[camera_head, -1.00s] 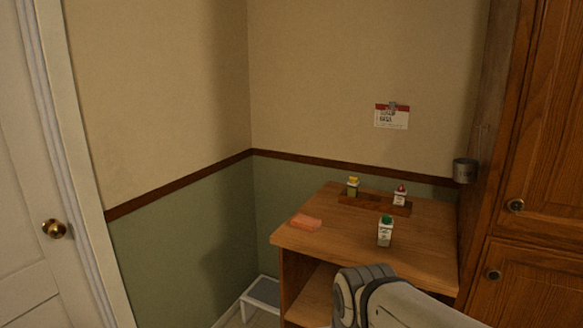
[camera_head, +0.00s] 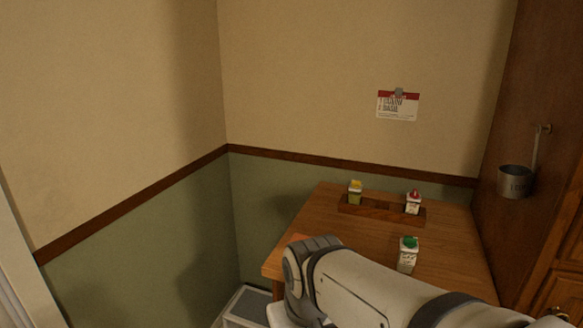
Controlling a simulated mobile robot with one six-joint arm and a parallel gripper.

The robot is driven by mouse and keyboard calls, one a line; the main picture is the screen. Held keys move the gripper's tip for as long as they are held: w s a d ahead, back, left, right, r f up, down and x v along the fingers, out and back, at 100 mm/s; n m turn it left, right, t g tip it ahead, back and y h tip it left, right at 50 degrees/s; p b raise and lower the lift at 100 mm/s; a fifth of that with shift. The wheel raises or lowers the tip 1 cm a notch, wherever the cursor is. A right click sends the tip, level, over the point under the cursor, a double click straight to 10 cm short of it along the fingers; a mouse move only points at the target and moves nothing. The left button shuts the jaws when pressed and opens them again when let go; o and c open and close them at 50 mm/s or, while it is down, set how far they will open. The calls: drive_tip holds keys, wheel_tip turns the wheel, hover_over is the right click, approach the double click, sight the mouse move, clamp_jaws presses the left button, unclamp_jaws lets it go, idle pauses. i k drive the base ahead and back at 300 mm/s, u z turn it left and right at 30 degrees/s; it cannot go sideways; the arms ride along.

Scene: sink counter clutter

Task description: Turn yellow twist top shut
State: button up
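A small bottle with a yellow twist top (camera_head: 355,186) stands at the back left of the wooden counter, in the left part of a dark wooden rack (camera_head: 376,209). Its body looks yellow-green. It is too small to tell whether the top is open or shut. A bottle with a red top (camera_head: 413,201) stands in the rack's right part. A white carton-like bottle with a green top (camera_head: 408,254) stands in front, on the counter. My arm crosses the lower front of the view. My gripper's fingers do not show.
The wooden counter (camera_head: 465,246) has bare room around the bottles. A metal cup (camera_head: 515,182) hangs on the cabinet side at right. A card (camera_head: 398,104) is on the back wall. A white step stool (camera_head: 232,312) stands on the floor, left of the counter.

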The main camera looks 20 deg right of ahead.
sight(356, 184)
drive_tip(key=z, duration=0.4)
drive_tip(key=i, duration=0.7)
drive_tip(key=z, duration=0.55)
drive_tip(key=k, duration=0.9)
drive_tip(key=z, duration=0.15)
drive_tip(key=i, duration=0.9)
drive_tip(key=u, duration=0.1)
